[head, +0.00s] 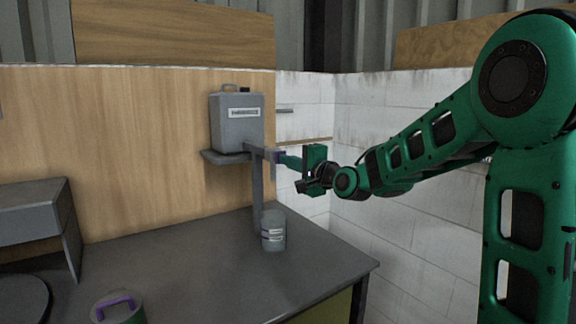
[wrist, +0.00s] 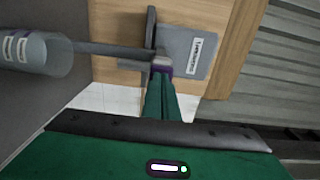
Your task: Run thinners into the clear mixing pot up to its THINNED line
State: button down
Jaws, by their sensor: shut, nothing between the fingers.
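The grey thinners container (head: 236,130) with a white label sits on a small wall shelf. It also shows in the wrist view (wrist: 188,48). A grey pipe or tap arm runs from it, with a purple-tipped part (wrist: 162,69) at its end. The clear mixing pot (head: 273,232) stands upright on the bench below the tap. It shows sideways in the wrist view (wrist: 35,53), with pale marks on its wall; I cannot read them or tell its liquid level. My gripper (head: 285,160) is shut and empty, its fingertips at the purple part; contact is unclear.
The shelf (head: 222,157) and a post (head: 257,190) stand close to the pot. A lidded tin with a purple handle (head: 118,308) is at the bench's front. A grey raised unit (head: 35,212) is at left. The middle of the bench (head: 180,255) is clear.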

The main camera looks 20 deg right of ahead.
jog(key=shift+x, duration=0.85)
jog(key=shift+r, duration=0.25)
jog(key=shift+a, duration=0.15)
dwell(6.8)
